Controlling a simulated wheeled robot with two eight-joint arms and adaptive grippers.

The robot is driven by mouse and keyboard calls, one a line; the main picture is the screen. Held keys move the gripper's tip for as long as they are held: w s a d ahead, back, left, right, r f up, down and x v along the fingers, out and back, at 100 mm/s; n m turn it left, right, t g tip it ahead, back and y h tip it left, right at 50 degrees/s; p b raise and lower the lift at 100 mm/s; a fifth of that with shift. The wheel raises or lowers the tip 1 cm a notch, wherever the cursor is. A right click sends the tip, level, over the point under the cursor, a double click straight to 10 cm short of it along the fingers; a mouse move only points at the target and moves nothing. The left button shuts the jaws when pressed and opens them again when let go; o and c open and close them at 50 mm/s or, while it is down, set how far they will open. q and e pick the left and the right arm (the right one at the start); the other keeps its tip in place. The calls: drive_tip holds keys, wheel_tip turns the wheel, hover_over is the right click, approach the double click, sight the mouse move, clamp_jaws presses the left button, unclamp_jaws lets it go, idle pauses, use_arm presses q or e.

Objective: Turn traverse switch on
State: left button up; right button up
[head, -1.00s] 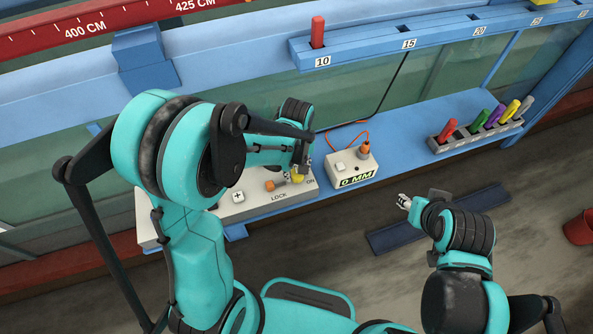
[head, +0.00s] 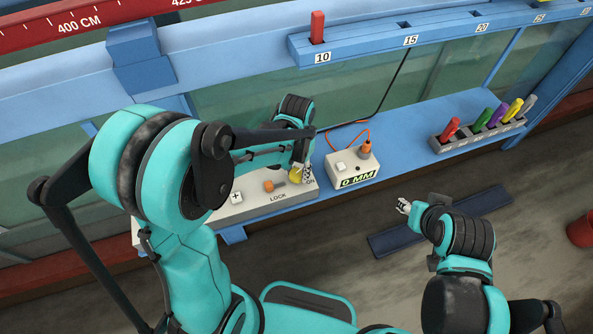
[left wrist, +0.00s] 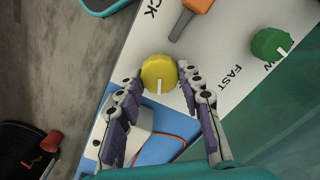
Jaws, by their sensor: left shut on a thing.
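The yellow knob (head: 295,174) sits at the right end of the white control panel (head: 240,207), close to the printed word ON. My left gripper (head: 301,172) is at this knob. In the left wrist view the yellow knob (left wrist: 158,70) lies between the two fingertips of my left gripper (left wrist: 160,82), which are shut on it. The white mark on the knob points toward the bottom of that view. My right gripper (head: 404,206) hangs over the floor, away from the panel; its fingers are too small to judge.
An orange lever (head: 270,186) marked LOCK is left of the knob. A green knob (left wrist: 268,43) marked FAST shows in the wrist view. A white box (head: 350,170) reading 0 MM stands to the right. A rack (head: 478,137) holds several coloured pegs.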

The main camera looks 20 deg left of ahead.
sight(297, 173)
use_arm(q)
drive_tip(key=m, duration=0.5)
drive_tip(key=shift+b, duration=0.3)
idle(0.4)
drive_tip(key=o, duration=1.2)
drive_tip(key=shift+c, duration=0.2)
wheel_tip(297, 173, up, 12)
